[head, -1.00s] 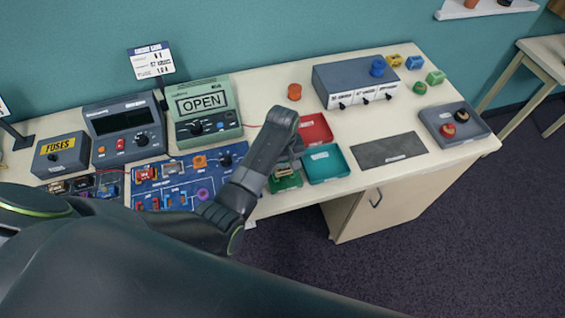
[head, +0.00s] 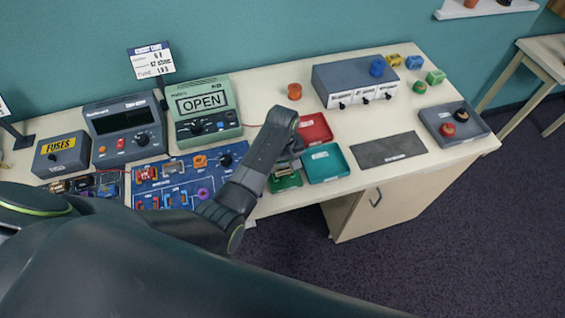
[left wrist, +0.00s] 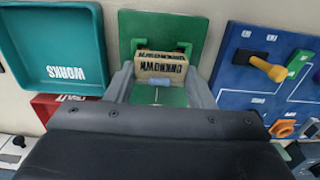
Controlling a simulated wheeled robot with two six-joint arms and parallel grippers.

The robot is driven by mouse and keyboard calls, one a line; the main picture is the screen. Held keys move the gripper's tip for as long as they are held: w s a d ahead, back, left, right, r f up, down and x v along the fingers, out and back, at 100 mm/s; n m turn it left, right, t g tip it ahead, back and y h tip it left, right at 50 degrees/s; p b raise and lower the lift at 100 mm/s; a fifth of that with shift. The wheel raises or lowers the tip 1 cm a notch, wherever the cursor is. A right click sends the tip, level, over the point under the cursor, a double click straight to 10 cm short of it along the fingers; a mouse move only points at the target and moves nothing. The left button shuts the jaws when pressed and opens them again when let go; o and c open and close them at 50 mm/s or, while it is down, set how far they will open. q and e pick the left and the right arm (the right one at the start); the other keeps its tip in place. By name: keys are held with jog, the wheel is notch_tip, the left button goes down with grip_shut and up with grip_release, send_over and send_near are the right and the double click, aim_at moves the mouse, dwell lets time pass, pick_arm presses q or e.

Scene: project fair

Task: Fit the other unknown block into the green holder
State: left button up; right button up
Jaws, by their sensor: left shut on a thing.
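The pale block marked UNKNOWN (left wrist: 161,66), with a small blue-grey part on its face, is between the fingers of my left gripper (left wrist: 160,88) in the left wrist view. The left gripper is shut on it. The green holder (left wrist: 128,22) is a green board directly under and behind the block. I cannot tell whether the block is fully seated in it. In the head view the left gripper (head: 289,164) is down at the green holder (head: 287,183), near the table's front edge, and its hand hides most of the block. My right gripper is not in view.
The teal WORKS tray (head: 323,164) and a red tray (head: 316,129) stand just right of the holder. A blue circuit board (head: 176,196) is close on its left. The green OPEN meter (head: 205,142) stands behind. A dark mat (head: 388,150) lies bare to the right.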

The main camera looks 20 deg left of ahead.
pick_arm(q)
jog(key=shift+f, duration=0.5)
dwell(0.3)
jog(key=o, duration=1)
jog(key=shift+o, duration=0.5)
jog(key=o, duration=0.4)
jog(key=shift+o, duration=0.2)
jog(key=shift+r, duration=4)
